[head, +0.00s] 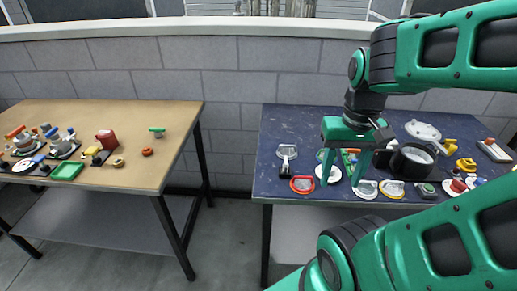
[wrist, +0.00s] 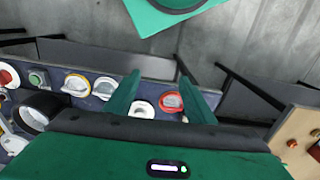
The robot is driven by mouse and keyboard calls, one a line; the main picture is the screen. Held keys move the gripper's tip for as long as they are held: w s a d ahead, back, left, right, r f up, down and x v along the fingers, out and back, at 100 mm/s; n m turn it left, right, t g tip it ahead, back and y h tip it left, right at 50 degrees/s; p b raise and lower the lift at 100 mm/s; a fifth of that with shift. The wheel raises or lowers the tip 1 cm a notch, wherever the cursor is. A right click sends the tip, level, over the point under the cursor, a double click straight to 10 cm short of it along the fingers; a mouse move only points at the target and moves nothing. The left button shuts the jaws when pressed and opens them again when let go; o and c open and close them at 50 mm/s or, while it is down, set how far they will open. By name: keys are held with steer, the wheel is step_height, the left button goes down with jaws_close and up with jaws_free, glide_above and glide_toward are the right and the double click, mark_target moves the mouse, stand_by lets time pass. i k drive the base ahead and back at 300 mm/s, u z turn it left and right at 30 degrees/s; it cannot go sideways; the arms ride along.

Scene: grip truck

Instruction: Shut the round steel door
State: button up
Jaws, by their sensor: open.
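A round pale steel disc (head: 422,131), which looks like the door, stands open behind a short black round housing (head: 411,162) on the blue table. The housing's mouth is uncovered and shows a light inside. In the wrist view the black housing (wrist: 36,112) is at the left, with part of the pale disc (wrist: 13,143) below it. My gripper (head: 341,176) points down over the table, left of the housing and apart from it. In the wrist view its fingers (wrist: 160,80) are spread, with nothing held between them. The door's hinge is too small to make out.
Ringed fixtures line the blue table's front edge: a red one (head: 302,185), a white one (head: 365,189) and a yellow one (head: 392,189). Yellow and red parts crowd the right side. A wooden table (head: 120,120) with small items stands left, across a floor gap.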

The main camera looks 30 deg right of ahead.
mark_target(428, 131)
steer(key=z, duration=1.8)
steer(key=i, duration=0.35)
steer(key=z, duration=0.1)
